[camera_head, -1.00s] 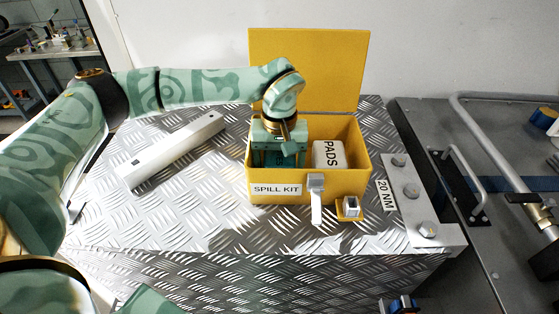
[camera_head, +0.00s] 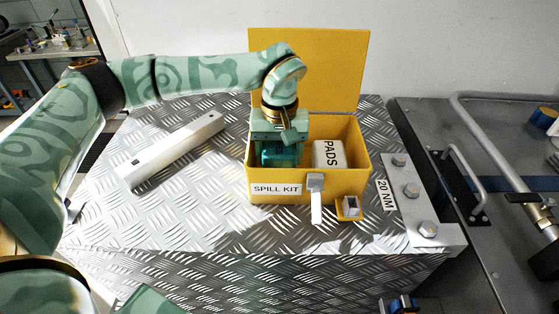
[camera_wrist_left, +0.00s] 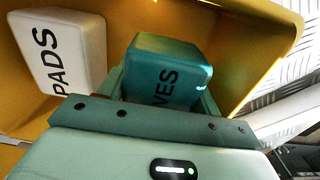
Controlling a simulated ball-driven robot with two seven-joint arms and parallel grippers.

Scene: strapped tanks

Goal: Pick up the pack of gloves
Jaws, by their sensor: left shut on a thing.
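The pack of gloves (camera_wrist_left: 168,72) is a teal block with black lettering ending in "VES" in the left wrist view. In the head view the teal pack (camera_head: 280,155) shows between my left gripper's fingers, inside the left part of the yellow spill kit box (camera_head: 335,187). My left gripper (camera_head: 281,150) points down into the box and is shut on the pack. I cannot tell whether the pack is clear of the box floor. The white pack marked PADS (camera_head: 327,154) stands to the right in the same box; it also shows in the left wrist view (camera_wrist_left: 62,48). My right gripper is not in view.
The box's yellow lid (camera_head: 310,65) stands open at the back. A long pale bar (camera_head: 172,150) lies left on the checker-plate top. A bolted strip marked 20 NM (camera_head: 408,195) is right of the box. The plate in front is clear.

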